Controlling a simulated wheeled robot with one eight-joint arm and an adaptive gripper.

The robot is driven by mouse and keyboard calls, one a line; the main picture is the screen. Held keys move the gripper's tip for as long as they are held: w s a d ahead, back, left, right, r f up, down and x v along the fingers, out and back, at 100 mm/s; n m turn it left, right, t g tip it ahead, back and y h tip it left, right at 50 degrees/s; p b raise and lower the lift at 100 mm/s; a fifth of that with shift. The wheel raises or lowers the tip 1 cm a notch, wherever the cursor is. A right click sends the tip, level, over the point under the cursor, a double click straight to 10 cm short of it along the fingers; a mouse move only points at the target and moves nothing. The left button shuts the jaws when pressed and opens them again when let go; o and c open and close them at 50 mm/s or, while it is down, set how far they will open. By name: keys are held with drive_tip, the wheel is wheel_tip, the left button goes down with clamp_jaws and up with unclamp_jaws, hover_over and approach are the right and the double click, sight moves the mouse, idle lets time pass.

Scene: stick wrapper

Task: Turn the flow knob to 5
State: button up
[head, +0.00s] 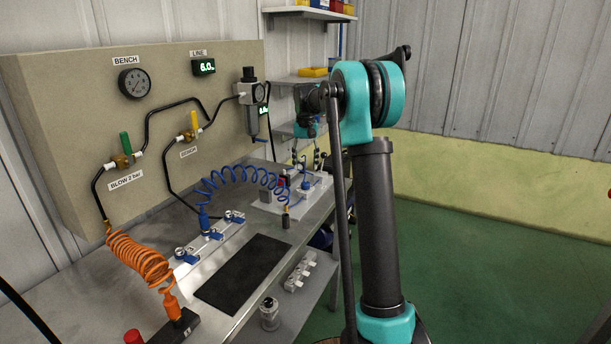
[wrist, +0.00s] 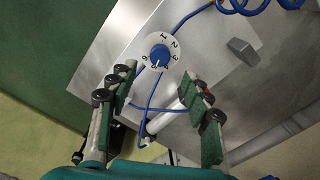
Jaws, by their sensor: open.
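The flow knob (wrist: 160,53) is a small blue knob on a round white dial with black numbers, seen from above in the wrist view. The numbers 1, 2 and 3 run along the dial's upper right; the lower numbers and the knob's setting are too small to read surely. My gripper (wrist: 156,80) is open, with one green finger on each side, below the dial in the picture. Its fingers look apart from the knob, with nothing between them but a blue hose. In the head view my gripper (head: 309,155) hangs over the far end of the bench, by the white fixture.
The metal bench (head: 226,247) carries a black mat (head: 243,272), a coiled blue hose (head: 243,176) and an orange hose (head: 140,258). The panel has a LINE display (head: 203,67) and a regulator (head: 250,95). A grey block (wrist: 243,48) stands right of the dial.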

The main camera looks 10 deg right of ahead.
wheel_tip(320, 180, up, 5)
drive_tip(key=shift+f, duration=0.1)
idle(0.4)
drive_tip(key=s+d+f+t, duration=0.1)
drive_tip(key=s+f, duration=0.6)
drive_tip(key=s, duration=0.6)
drive_tip(key=s+d+f+n+t, duration=0.1)
drive_tip(key=s+f, duration=0.7)
drive_tip(key=s, duration=0.6)
drive_tip(key=s+d+f+t, duration=0.1)
drive_tip(key=s+f, duration=0.6)
drive_tip(key=s, duration=0.7)
drive_tip(key=shift+f+t, duration=0.2)
drive_tip(key=shift+t, duration=0.4)
drive_tip(key=shift+w, duration=0.1)
